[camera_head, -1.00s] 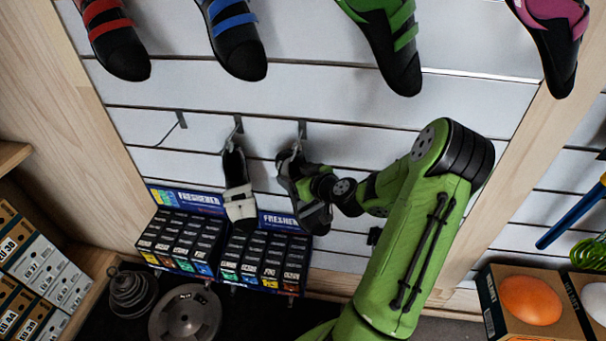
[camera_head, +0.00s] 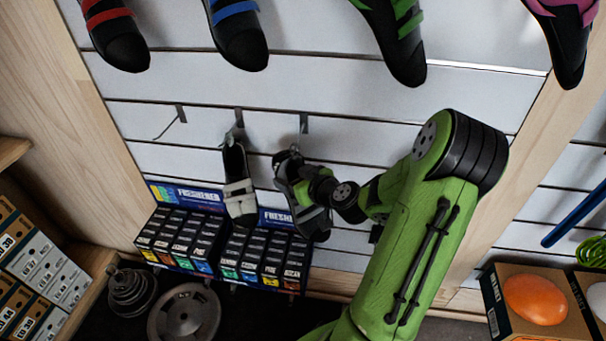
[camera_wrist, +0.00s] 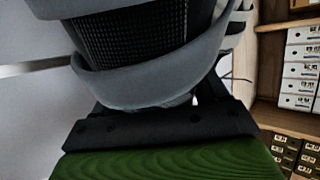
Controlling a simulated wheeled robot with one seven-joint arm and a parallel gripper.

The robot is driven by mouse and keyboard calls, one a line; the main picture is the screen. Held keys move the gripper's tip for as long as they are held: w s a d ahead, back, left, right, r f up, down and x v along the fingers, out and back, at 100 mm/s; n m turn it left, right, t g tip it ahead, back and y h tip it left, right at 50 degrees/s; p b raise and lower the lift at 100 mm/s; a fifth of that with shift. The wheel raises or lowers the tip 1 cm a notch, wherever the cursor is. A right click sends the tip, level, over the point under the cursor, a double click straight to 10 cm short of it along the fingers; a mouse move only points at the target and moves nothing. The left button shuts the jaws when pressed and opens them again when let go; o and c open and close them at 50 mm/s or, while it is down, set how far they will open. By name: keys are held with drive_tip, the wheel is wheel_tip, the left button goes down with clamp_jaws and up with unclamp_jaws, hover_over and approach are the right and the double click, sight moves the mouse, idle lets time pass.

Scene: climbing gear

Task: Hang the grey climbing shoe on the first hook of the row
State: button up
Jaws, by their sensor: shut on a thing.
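My gripper (camera_head: 314,188) is shut on the grey climbing shoe (camera_head: 298,182), a dark shoe with grey straps. The shoe hangs toe down in front of the white slatted wall, just below the right hook (camera_head: 303,123) of a row of three. I see a gap between hook and shoe top. In the wrist view the shoe's grey straps (camera_wrist: 150,82) fill the upper middle, and the fingertips are hidden. The left hook (camera_head: 181,113) is bare. The middle hook (camera_head: 239,118) bears a black shoe with white straps (camera_head: 238,187), close left of the held shoe.
Freshener boxes (camera_head: 184,235) stand in blue displays below the hooks. Shoes with red (camera_head: 116,35), blue (camera_head: 238,35), green (camera_head: 393,40) and pink (camera_head: 562,40) straps hang above. A wooden post (camera_head: 85,115) bounds the wall at left.

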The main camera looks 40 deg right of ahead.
drive_tip(key=shift+s+a, duration=0.1)
drive_tip(key=shift+s+a+b, duration=0.5)
drive_tip(key=shift+a+b, duration=0.1)
drive_tip(key=shift+a, duration=0.1)
drive_tip(key=shift+s+a+b, duration=0.5)
drive_tip(key=shift+a+b, duration=0.05)
drive_tip(key=shift+a, duration=0.1)
